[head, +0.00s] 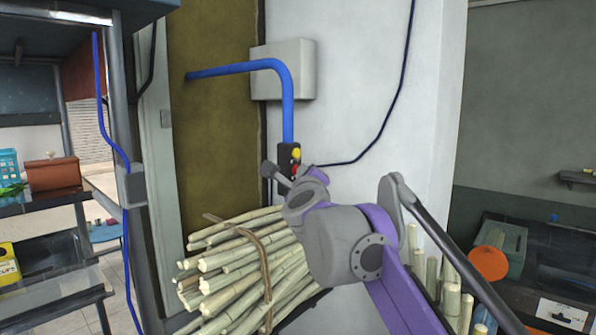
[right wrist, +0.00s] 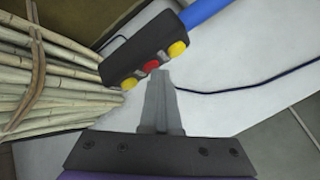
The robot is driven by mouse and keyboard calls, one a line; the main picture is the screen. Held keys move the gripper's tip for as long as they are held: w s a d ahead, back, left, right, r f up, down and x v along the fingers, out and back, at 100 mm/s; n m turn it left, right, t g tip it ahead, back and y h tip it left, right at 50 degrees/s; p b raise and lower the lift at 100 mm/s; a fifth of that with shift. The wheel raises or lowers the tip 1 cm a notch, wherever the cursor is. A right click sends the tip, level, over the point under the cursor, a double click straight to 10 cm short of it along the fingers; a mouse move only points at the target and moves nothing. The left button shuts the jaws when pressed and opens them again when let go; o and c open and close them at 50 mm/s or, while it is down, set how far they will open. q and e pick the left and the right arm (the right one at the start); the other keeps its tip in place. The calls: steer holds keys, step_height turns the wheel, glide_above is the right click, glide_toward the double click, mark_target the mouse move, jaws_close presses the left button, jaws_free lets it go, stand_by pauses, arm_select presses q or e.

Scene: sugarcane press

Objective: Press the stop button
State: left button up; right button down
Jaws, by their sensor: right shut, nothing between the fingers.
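A black control box (head: 286,160) hangs at the lower end of a blue pipe. It carries a red button (head: 295,168) between yellow buttons, one above (head: 296,153). In the right wrist view the box (right wrist: 125,60) is tilted, with the red button (right wrist: 151,65) in the middle and a yellow button (right wrist: 178,48) at each side. My right gripper (head: 291,178) is at the box's lower part. Its shut, empty fingers (right wrist: 158,76) point at the red button, with the tips just below it in the picture. I cannot tell whether they touch it. My left gripper is out of view.
A tied sugarcane bundle (head: 235,265) lies below the box, at left in the right wrist view (right wrist: 50,80). The blue pipe (head: 287,105) curves out left over a brown panel. A dark cable (head: 385,122) runs along the white wall. More canes (head: 432,280) stand behind my right arm.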

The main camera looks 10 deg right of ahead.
steer(key=shift+s+d, duration=0.1)
steer(key=shift+s, duration=0.05)
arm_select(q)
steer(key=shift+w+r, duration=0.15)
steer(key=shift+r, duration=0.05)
arm_select(e)
steer(key=shift+s+d, duration=0.4)
steer(key=shift+s, duration=0.1)
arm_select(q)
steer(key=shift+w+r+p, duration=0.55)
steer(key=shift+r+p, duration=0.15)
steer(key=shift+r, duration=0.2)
arm_select(e)
steer(key=shift+s+d, duration=0.8)
steer(key=shift+s, duration=0.15)
steer(key=shift+s+d, duration=0.75)
steer(key=shift+s, duration=0.2)
